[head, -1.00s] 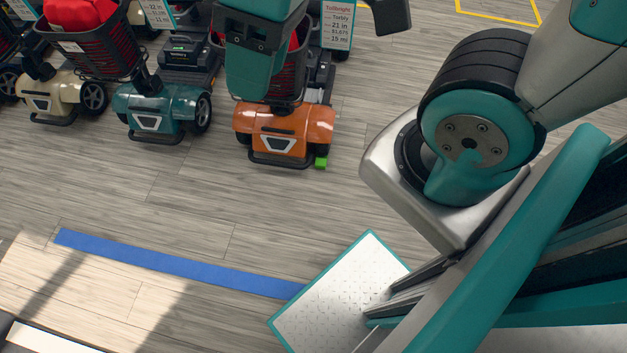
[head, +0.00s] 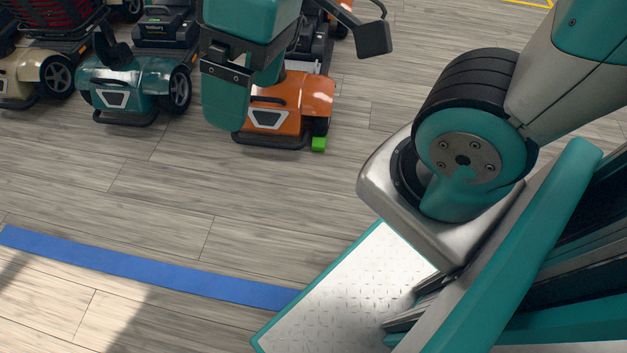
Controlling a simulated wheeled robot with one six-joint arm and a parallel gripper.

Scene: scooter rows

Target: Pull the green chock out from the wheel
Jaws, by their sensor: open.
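The green chock (head: 318,144) is a small bright block on the floor, at the front right wheel (head: 320,126) of the orange scooter (head: 305,92). I cannot tell whether it touches the tyre. My gripper (head: 243,98), teal with a black band, hangs in front of the orange scooter, left of the chock in the picture. It is open and holds nothing that I can see. It hides the left part of the orange scooter. The gripper and the chock are apart.
A teal scooter (head: 128,88) and a cream scooter (head: 38,75) stand in a row to the left. A blue floor stripe (head: 150,270) crosses the lower left. The wood-look floor (head: 170,190) between stripe and scooters is clear.

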